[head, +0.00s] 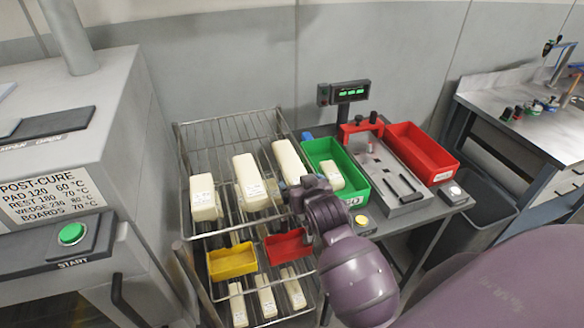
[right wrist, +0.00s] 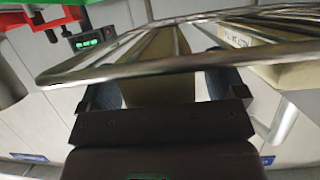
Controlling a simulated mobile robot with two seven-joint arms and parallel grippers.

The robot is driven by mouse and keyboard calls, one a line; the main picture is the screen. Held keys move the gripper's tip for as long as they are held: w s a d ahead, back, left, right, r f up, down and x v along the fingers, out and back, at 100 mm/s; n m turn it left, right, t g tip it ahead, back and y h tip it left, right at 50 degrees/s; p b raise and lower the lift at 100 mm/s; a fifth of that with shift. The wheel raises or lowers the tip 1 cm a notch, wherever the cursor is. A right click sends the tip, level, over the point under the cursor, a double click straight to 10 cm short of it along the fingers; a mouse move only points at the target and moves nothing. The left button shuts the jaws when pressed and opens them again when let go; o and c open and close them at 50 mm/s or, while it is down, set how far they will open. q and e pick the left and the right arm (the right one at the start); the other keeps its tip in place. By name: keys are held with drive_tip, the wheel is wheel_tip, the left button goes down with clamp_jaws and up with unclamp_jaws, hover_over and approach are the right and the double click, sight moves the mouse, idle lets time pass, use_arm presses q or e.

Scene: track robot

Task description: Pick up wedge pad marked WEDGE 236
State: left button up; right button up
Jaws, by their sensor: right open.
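Three long cream pads, a left one (head: 205,198), a middle one (head: 250,182) and a right one (head: 289,160), lie on the top shelf of a wire rack (head: 235,122). They carry small labels too small to read, so I cannot tell which is WEDGE 236. My right gripper (head: 292,192) is at the near end of the right pad. In the right wrist view my right gripper (right wrist: 163,88) is open, its fingers either side of a cream pad (right wrist: 160,82) behind a wire rail (right wrist: 165,66). I cannot tell whether they touch it. My left gripper is not seen.
Below are a yellow bin (head: 232,262), a red bin (head: 288,246) and smaller pads (head: 266,297). A green bin (head: 352,192) holding a pad (head: 330,176) stands right of the rack, beside a grey fixture (head: 385,170) and a red bin (head: 420,150). The post-cure oven (head: 75,150) is left.

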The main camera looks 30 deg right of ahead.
drive_tip(key=c, duration=1)
drive_tip(key=shift+c, duration=0.2)
drive_tip(key=shift+r, duration=0.1)
